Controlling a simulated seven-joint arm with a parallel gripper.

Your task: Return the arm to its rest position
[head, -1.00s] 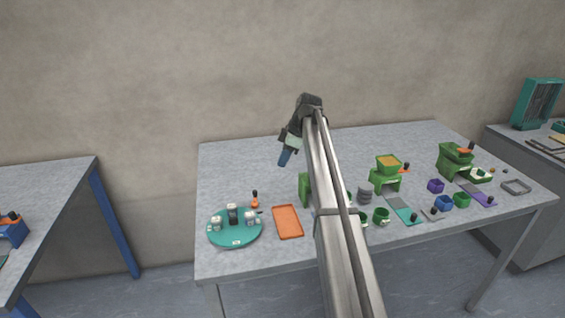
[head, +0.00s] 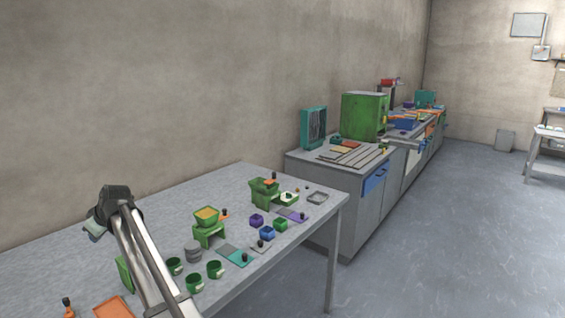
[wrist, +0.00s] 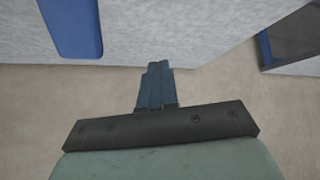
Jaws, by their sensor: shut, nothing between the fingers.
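My arm (head: 150,265) reaches up across the left part of the head view, over the grey table (head: 60,245). At its end the pale hand of my gripper shows in part at the left of the wrist joint; its fingertips are hard to make out there. In the wrist view my gripper (wrist: 157,66) has its two blue fingers together, with nothing between them. No object touches the fingers in that view.
On the table are green mugs (head: 215,269), a green stand with a yellow top (head: 207,217), another green device (head: 264,190) and an orange tray (head: 113,308). A side counter (head: 325,165) stands to the right. The space above the table is clear.

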